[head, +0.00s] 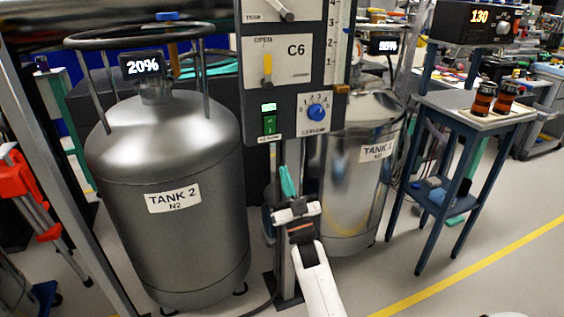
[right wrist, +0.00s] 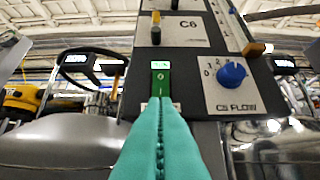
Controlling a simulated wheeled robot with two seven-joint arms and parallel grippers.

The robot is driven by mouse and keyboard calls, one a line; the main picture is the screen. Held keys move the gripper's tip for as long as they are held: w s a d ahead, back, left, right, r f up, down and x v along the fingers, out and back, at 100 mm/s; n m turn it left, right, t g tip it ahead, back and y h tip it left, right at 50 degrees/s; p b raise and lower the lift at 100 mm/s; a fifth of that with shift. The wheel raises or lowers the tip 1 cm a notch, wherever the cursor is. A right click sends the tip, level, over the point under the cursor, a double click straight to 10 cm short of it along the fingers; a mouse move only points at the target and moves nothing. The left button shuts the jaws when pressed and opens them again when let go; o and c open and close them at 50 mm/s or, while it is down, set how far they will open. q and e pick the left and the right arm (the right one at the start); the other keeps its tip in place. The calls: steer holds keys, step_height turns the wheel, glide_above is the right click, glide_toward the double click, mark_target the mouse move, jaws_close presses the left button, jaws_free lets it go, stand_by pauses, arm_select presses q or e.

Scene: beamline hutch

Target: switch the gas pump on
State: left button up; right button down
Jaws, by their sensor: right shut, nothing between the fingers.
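The grey control panel (head: 253,135) stands upright between two tanks. Low on its left side is a green rocker switch (head: 269,124) with a small lit green indicator above it and a label too small to read below. The switch also shows in the right wrist view (right wrist: 160,84), its indicator lit above it. My right gripper (head: 287,168) has its teal fingers shut and empty, pointing up below the panel in the head view. In the right wrist view the fingertips (right wrist: 160,100) lie just below the switch and hide its label. I cannot tell whether they touch the panel. My left gripper is not in view.
A blue CS FLOW knob (head: 316,111) is right of the switch, and a C6 lever plate (head: 295,55) is above. Tank 2 (head: 165,240) stands left, reading 20%; another tank (head: 350,205) stands right behind. A blue table (head: 465,118) holds brown jars.

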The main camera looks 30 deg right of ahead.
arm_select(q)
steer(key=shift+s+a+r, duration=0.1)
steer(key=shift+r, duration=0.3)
arm_select(e)
steer(key=shift+f+v, duration=0.2)
steer(key=shift+v, duration=1.45)
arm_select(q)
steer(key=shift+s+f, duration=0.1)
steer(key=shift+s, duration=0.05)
arm_select(e)
steer(key=shift+w, duration=0.2)
